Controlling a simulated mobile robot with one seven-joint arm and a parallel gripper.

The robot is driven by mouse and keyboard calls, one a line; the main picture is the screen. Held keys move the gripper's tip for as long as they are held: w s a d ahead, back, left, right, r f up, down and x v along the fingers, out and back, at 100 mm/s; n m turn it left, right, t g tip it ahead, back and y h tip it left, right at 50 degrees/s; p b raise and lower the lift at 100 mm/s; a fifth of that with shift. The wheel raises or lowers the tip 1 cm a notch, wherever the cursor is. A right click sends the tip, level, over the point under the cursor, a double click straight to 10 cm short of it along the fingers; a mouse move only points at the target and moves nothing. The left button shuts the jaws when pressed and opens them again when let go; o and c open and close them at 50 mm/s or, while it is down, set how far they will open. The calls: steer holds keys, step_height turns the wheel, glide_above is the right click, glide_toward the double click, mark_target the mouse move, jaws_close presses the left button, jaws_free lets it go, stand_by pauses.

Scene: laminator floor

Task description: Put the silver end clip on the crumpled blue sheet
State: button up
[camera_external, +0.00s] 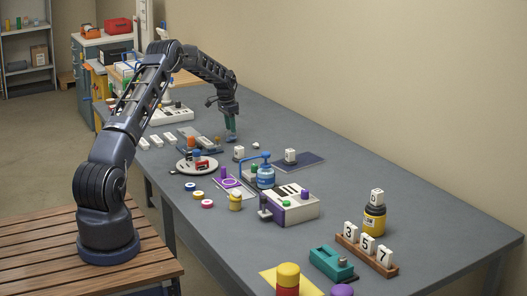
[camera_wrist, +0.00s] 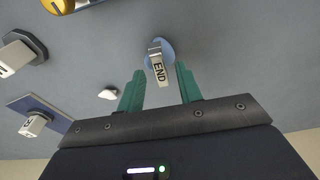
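The silver end clip (camera_wrist: 159,68), marked END, shows in the wrist view between and just past the tips of my gripper (camera_wrist: 160,73). My gripper's two green fingers are apart, with a gap on each side of the clip. A small rounded light-blue patch (camera_wrist: 167,47) lies behind the clip; I cannot tell if it is the crumpled sheet. A dark blue sheet (camera_wrist: 33,103) at the left looks flat and bears a white block. In the external view my gripper (camera_external: 231,138) points down low over the table; the clip cannot be made out there.
On the grey table (camera_external: 400,190) are a white block on a dark base (camera_external: 239,153), a plate (camera_external: 197,166), a blue bottle (camera_external: 266,176), a white-and-purple device (camera_external: 291,208) and a rack of numbered blocks (camera_external: 366,254). A small white lump (camera_wrist: 108,94) lies left of my fingers. The right side is largely clear.

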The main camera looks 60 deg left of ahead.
step_height(320, 180, up, 12)
steer(key=s, duration=0.1)
steer(key=s+d+r, duration=0.1)
steer(key=d+r, duration=1.4)
steer(key=d, duration=0.5)
steer(key=s+d+r+t, duration=0.1)
steer(key=s+d+r, duration=0.4)
steer(key=d, duration=0.4)
steer(key=s+d+r, duration=0.4)
steer(key=s+d, duration=0.1)
steer(key=d, duration=0.4)
steer(key=s+d+r+t, duration=0.1)
steer(key=s+d+r, duration=0.1)
steer(key=s+d, duration=1.45)
steer(key=s+d+f, duration=0.2)
steer(key=s, duration=0.4)
steer(key=s+d+f, duration=0.3)
steer(key=s, duration=0.4)
steer(key=s+d+f+t, duration=0.1)
steer(key=s+d+f, duration=0.1)
steer(key=s, duration=0.4)
steer(key=shift+s+d+f, duration=0.2)
steer(key=shift+d+f, duration=0.05)
steer(key=shift+f, duration=0.1)
